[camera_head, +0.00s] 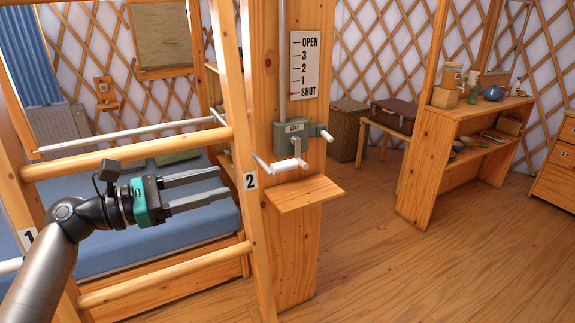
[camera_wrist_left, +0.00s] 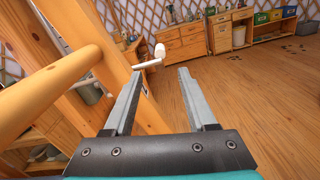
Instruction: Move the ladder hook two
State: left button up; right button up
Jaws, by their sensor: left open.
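The wooden ladder has a right rail marked "2" (camera_head: 250,181) and a left rail marked "1" (camera_head: 29,238). A pale bent rod (camera_head: 262,164) shows beside the right rail, above the "2" label; I cannot tell whether it is ladder hook two or part of the crank. My left gripper (camera_head: 223,184) is open and empty, left of the right rail and between two rungs, its fingers pointing right. In the left wrist view the open fingers (camera_wrist_left: 162,75) lie below a white handle on a rod (camera_wrist_left: 160,51), with the rail at left. My right gripper is out of view.
A crank box (camera_head: 292,134) with white handle (camera_head: 291,163) is on the wooden post, above a small shelf (camera_head: 305,194). An OPEN–SHUT scale (camera_head: 305,66) is above it. A blue bed (camera_head: 150,250) lies behind the ladder. Floor at right is clear.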

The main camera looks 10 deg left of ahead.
aim_at(283, 167)
pick_arm(q)
jog(key=x, duration=1.4)
jog(key=shift+w+d+f, duration=0.1)
jog(key=shift+d+f, duration=0.05)
jog(key=shift+c, duration=0.2)
grip_shut()
dwell(0.6)
